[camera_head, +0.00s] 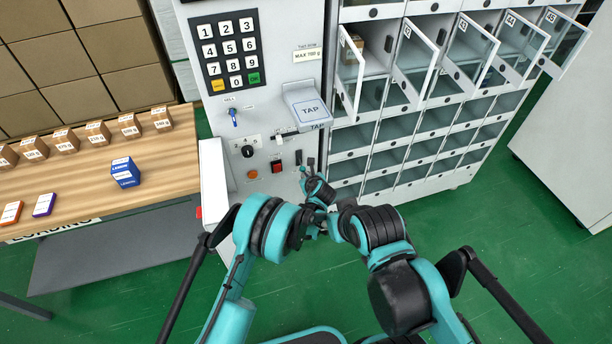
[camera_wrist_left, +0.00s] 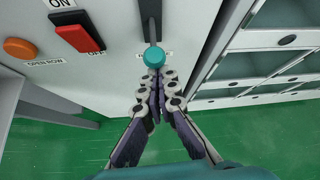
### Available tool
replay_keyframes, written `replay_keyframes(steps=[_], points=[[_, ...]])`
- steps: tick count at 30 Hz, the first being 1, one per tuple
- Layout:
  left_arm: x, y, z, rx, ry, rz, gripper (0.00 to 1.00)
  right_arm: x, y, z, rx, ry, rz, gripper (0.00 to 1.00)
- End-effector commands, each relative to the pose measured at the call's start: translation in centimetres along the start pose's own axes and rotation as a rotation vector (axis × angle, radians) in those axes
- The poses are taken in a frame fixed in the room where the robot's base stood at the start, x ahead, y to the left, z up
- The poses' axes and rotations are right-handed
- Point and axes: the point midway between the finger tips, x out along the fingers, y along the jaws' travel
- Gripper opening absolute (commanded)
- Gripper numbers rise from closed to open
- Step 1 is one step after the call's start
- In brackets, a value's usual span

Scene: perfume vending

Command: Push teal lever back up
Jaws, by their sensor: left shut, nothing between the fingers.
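The teal lever (camera_wrist_left: 153,57) is a round knob on a dark stem in a vertical slot on the grey machine front. The knob sits low in the slot in the left wrist view. My left gripper (camera_wrist_left: 157,84) is shut and empty, its fingertips directly below the knob, touching it or very close. In the head view my left gripper (camera_head: 309,178) is at the low front of the machine by the slots, and it partly covers the lever there. My right arm comes in from the right close to the left one; its gripper cannot be made out clearly.
A red rocker switch (camera_wrist_left: 80,36) and an orange button (camera_wrist_left: 20,48) are left of the lever. A TAP reader (camera_head: 308,106) juts out above. Open locker doors (camera_head: 415,60) stand out at upper right. A wooden loading table (camera_head: 80,170) with boxes is on the left.

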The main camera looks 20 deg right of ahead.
Motion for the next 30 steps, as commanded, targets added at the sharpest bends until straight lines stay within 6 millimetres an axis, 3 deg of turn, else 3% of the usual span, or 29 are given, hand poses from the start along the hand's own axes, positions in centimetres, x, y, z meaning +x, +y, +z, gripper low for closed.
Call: replay_keyframes(steps=[15,23,30], points=[[-1.3,-0.2,1.7,-0.014,0.241,0.041,0.0,-1.2,0.0,-0.9,0.0,0.0,0.0,0.41],[-1.9,-0.4,2.6,-0.014,0.237,0.04,0.0,-1.6,0.0,-1.1,0.0,0.0,0.0,0.41],[-2.3,-0.6,3.4,-0.021,0.364,0.06,0.0,-1.8,0.0,-1.3,0.0,0.0,0.0,0.41]])
